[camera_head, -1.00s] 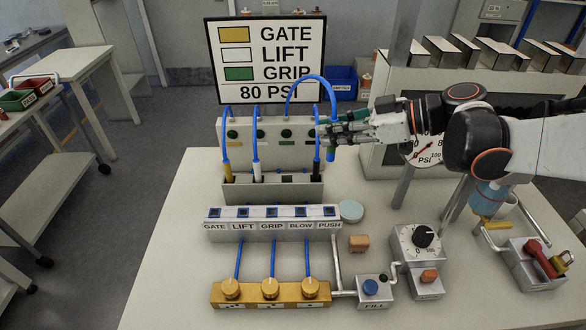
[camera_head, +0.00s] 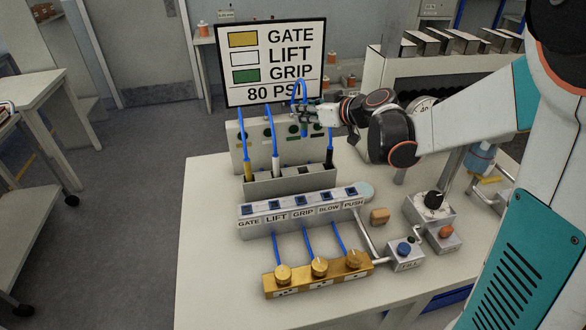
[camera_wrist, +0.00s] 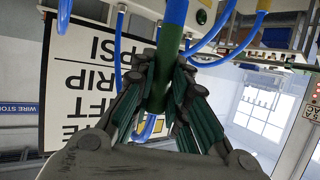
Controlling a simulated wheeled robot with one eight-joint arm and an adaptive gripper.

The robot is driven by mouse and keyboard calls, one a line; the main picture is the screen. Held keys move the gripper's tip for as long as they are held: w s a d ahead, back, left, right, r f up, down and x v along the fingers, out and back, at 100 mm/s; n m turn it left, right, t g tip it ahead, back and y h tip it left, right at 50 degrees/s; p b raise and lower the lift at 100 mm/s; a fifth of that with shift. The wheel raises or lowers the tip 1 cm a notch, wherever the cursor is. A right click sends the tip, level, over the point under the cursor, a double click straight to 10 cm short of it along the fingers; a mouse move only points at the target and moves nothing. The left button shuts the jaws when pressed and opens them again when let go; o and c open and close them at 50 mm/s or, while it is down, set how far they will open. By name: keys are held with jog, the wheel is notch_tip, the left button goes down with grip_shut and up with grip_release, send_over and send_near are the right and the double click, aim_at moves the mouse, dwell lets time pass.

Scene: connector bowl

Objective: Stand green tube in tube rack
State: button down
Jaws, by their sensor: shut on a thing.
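My gripper (camera_head: 303,115) is shut on the green tube (camera_wrist: 164,82), which has a blue hose at its end in the wrist view. In the head view it holds the tube above the grey tube rack (camera_head: 262,187), in front of the upright panel; the tube itself is mostly hidden there by the fingers. A yellow tube (camera_head: 248,170) and a white tube (camera_head: 276,165) stand at the rack's left. A black tube (camera_head: 329,158) stands at its right end. The stretch between white and black holds no tube.
A sign (camera_head: 272,62) reading GATE, LIFT, GRIP, 80 PSI stands behind the panel (camera_head: 237,148). The labelled block (camera_head: 300,212) and brass-coloured knob strip (camera_head: 318,274) lie in front of the rack. A FILL box (camera_head: 404,256) stands right. The table's left part is clear.

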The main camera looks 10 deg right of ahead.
notch_tip(320, 180, down, 16)
jog(key=b, duration=0.5)
jog(key=shift+f, duration=0.1)
jog(key=shift+f, duration=0.1)
jog(key=c, duration=1.9)
grip_release()
jog(key=shift+f+b, duration=0.1)
jog(key=shift+b, duration=0.2)
jog(key=shift+c, duration=0.2)
jog(key=o, duration=0.4)
jog(key=shift+r+p, duration=0.3)
jog(key=p+v, duration=0.2)
jog(key=v, duration=1)
jog(key=shift+p, duration=0.4)
